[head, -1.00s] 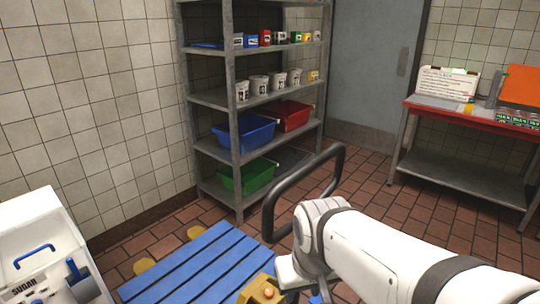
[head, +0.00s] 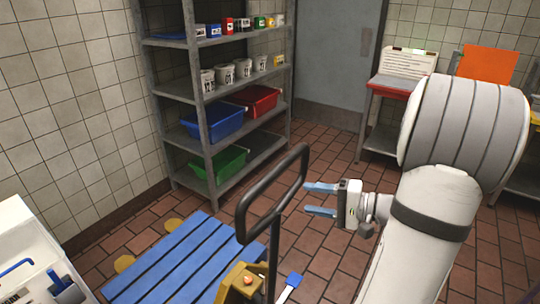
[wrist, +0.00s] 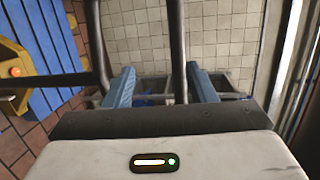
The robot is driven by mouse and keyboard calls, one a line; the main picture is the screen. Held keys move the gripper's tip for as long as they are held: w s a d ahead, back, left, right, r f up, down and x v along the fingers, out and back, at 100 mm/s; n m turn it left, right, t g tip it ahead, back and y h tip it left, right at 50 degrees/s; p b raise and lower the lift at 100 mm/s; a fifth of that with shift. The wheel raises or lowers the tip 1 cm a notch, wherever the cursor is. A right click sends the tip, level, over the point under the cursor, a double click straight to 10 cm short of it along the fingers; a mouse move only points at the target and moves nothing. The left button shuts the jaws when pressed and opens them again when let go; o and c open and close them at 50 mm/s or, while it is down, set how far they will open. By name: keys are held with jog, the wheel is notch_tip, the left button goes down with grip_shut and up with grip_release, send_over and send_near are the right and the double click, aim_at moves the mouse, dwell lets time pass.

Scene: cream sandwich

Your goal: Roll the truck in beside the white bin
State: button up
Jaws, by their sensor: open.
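The truck is a low pallet truck with a yellow body (head: 240,280) and a black looped handle (head: 250,205) rising from it. A blue slatted pallet (head: 185,255) lies at its front. My gripper (head: 306,198) is open, its two blue fingers pointing left towards the handle's right side. In the wrist view a bar of the handle (wrist: 178,45) appears between the open fingers; I cannot tell whether they touch it. A white bin (head: 25,245) with blue fittings stands at the left edge, left of the pallet, partly cut off.
A grey shelf rack (head: 207,130) holds blue, red and green tubs plus small containers behind the pallet. A red-edged table (head: 388,88) stands at the back right. Brown tiled floor (head: 325,145) is open between rack and table. A tiled wall runs along the left.

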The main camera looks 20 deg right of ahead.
jog(key=d+r+m+t+h, duration=0.1)
jog(key=d+t, duration=0.2)
jog(key=d, duration=0.2)
jog(key=p, duration=0.3)
send_near(283, 171)
jog(key=x, duration=0.3)
jog(key=b+x, duration=0.3)
jog(key=x, duration=0.4)
jog(key=shift+w+a, duration=0.15)
jog(key=shift+w, duration=0.15)
jog(key=shift+w+a+r, duration=0.1)
jog(key=shift+w+a, duration=0.2)
jog(key=shift+w, duration=0.05)
jog(key=c, duration=1.1)
grip_shut()
jog(key=shift+w+r, duration=0.1)
jog(key=shift+r, duration=0.05)
